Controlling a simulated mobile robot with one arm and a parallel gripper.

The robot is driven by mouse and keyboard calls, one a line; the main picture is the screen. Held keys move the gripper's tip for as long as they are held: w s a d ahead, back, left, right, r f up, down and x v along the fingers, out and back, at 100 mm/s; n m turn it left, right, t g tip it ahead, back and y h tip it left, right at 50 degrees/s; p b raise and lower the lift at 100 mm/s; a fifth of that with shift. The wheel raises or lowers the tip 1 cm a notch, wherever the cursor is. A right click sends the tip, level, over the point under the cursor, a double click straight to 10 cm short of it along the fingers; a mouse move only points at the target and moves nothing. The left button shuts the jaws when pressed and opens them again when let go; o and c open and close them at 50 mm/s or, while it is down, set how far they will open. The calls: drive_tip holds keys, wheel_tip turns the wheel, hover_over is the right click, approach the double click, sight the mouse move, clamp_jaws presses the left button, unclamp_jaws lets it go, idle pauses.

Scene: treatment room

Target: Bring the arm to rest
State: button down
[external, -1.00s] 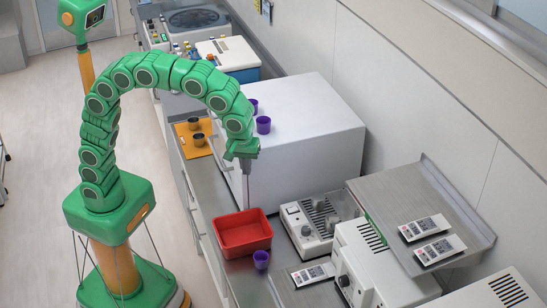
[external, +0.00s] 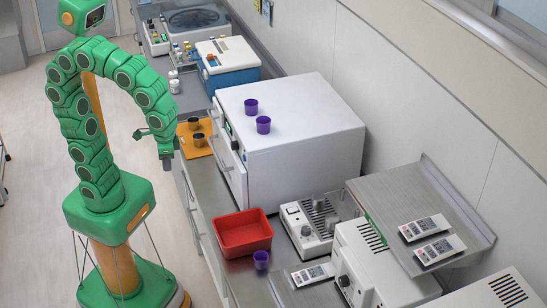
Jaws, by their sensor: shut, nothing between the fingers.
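My green arm curves up from its base and bends over, with its end hanging down. My gripper (external: 167,154) is at the left edge of the counter, in the air, just left of the orange mat. It is shut with nothing in it. The fingertips are small and partly hard to make out.
Two dark cups (external: 199,140) stand on the orange mat (external: 187,129). Two purple cups (external: 263,125) stand on the white cabinet (external: 310,130). A red tray (external: 243,246) and another purple cup (external: 261,260) are on the counter. Open floor (external: 30,130) lies left.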

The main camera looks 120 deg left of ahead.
drive_tip(key=s+d+f+m, duration=0.1)
drive_tip(key=s+f+m, duration=0.1)
drive_tip(key=s+m, duration=0.2)
drive_tip(key=s+d+f+m, duration=0.2)
drive_tip(key=s+m, duration=0.1)
drive_tip(key=s, duration=0.8)
drive_tip(key=shift+s+f+m+g, duration=0.2)
drive_tip(key=shift+f+m+g, duration=0.1)
drive_tip(key=shift+m+g, duration=0.1)
idle(0.3)
